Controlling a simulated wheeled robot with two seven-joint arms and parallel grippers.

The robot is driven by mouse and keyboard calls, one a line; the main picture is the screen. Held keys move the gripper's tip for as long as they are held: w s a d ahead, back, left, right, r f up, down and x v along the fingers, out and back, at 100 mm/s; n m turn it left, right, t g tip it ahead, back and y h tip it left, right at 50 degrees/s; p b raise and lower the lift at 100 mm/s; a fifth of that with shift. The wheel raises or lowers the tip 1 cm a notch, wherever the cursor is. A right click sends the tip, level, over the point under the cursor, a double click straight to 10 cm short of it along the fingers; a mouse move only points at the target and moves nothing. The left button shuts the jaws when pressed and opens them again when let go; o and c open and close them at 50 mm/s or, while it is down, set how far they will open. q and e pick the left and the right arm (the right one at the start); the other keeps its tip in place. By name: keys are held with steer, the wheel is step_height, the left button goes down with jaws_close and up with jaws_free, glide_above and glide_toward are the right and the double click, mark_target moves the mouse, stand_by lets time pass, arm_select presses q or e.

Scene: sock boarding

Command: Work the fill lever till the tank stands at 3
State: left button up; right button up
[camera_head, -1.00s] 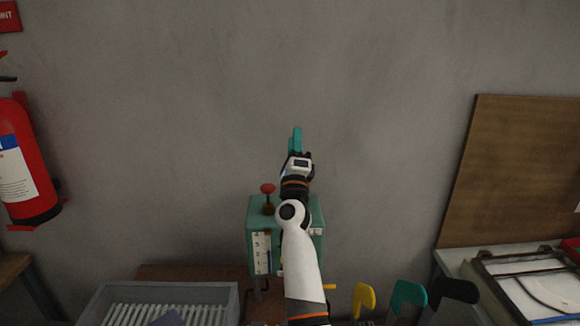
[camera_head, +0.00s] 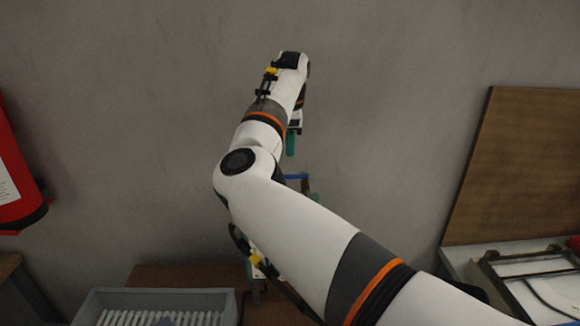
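My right arm comes in from the lower right and covers most of the fill machine. The machine stood out as a green box with a red-knobbed lever and a numbered level scale in the earlier frame. Now the lever, the scale and the tank level are hidden behind the arm. My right gripper (camera_head: 291,143) hangs down from the wrist with a teal finger showing, above where the box stands. Its finger gap cannot be made out. A small blue piece (camera_head: 296,177) shows just below it; I cannot tell what it belongs to. My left gripper is not in view.
A grey ribbed crate (camera_head: 232,308) stands at the bottom left. A red fire extinguisher (camera_head: 15,185) hangs at the left edge. A brown board (camera_head: 515,165) leans on the wall above a framed bench (camera_head: 460,262) at right. The wall area above the arm is clear.

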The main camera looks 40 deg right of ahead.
mark_target(290, 177)
steer(key=shift+w+d+f+p, duration=0.25)
steer(key=shift+f+p, duration=0.45)
steer(key=shift+f, duration=0.9)
steer(key=shift+w+d+f+p, duration=0.25)
steer(key=shift+f+p, duration=0.4)
steer(key=shift+f, duration=0.95)
steer(key=shift+w+d+f+p, duration=0.25)
steer(key=shift+f+p, duration=0.45)
steer(key=shift+f, duration=0.9)
jaws_close()
